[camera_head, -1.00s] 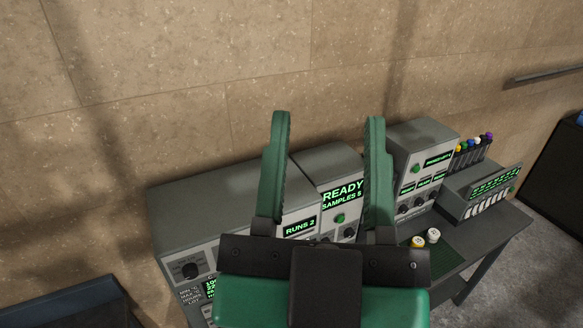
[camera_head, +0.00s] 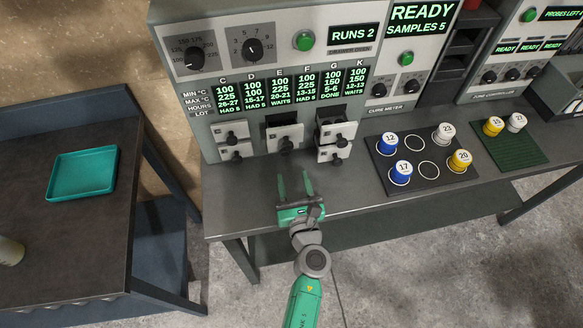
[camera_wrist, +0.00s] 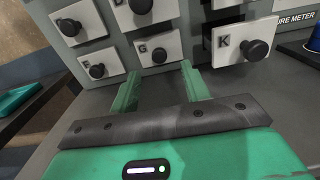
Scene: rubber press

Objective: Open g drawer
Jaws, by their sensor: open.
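The G drawer (camera_wrist: 140,55) is a pale front with a black round knob, low in the middle of the wrist view. It looks shut there. In the head view the drawer letters are too small to tell apart. My gripper (camera_head: 295,182) is open and empty, over the bench edge just in front of the drawer bank. In the wrist view its two green fingers (camera_wrist: 160,88) point toward the G drawer, their tips just below its front and apart from the knob.
The K drawer (camera_wrist: 232,34) stands out at the right, beside G. Another drawer (camera_head: 285,131) also sticks out in the head view. A black mat (camera_head: 384,178) with numbered jars lies right on the bench. A side table with a teal tray (camera_head: 83,173) stands left.

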